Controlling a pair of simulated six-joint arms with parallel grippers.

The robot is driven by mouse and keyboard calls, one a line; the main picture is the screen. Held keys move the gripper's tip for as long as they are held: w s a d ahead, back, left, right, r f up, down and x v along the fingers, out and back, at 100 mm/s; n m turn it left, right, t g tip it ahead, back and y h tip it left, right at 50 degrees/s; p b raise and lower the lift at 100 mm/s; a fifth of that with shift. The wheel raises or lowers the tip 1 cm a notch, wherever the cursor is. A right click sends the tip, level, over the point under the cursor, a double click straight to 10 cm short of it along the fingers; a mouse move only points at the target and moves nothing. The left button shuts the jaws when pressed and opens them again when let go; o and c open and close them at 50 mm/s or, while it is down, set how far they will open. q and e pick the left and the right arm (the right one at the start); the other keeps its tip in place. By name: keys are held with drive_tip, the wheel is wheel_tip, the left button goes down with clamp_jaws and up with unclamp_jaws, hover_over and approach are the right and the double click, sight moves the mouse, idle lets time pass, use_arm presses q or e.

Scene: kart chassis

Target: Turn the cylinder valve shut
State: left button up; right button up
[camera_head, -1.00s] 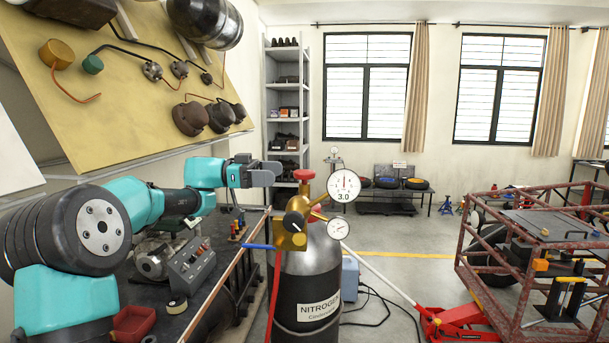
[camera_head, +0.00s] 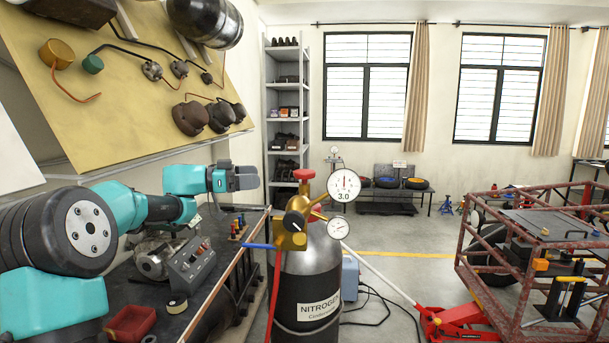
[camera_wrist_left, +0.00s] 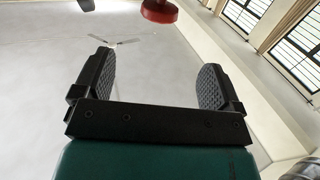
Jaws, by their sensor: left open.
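The nitrogen cylinder (camera_head: 307,285) stands upright on the floor at the middle of the head view. A brass regulator (camera_head: 290,236) with two gauges sits on its top. The red valve knob (camera_head: 304,175) is above the brass body, and a red knob also shows at the top of the left wrist view (camera_wrist_left: 159,11). My left gripper (camera_head: 248,177) is at about the knob's height in the picture, to its left and clear of it. Its two fingers stand apart with nothing between them in the left wrist view (camera_wrist_left: 157,80). My right gripper is not in view.
A dark workbench with a grey control box (camera_head: 189,266), a red tray (camera_head: 131,322) and a tape roll (camera_head: 177,304) lies below my left arm. A red floor jack (camera_head: 455,322) and tube frame (camera_head: 530,260) stand right.

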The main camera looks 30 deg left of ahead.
sight(305, 170)
use_arm(q)
drive_tip(key=x, duration=1.5)
drive_tip(key=shift+a, duration=0.1)
drive_tip(key=c, duration=0.9)
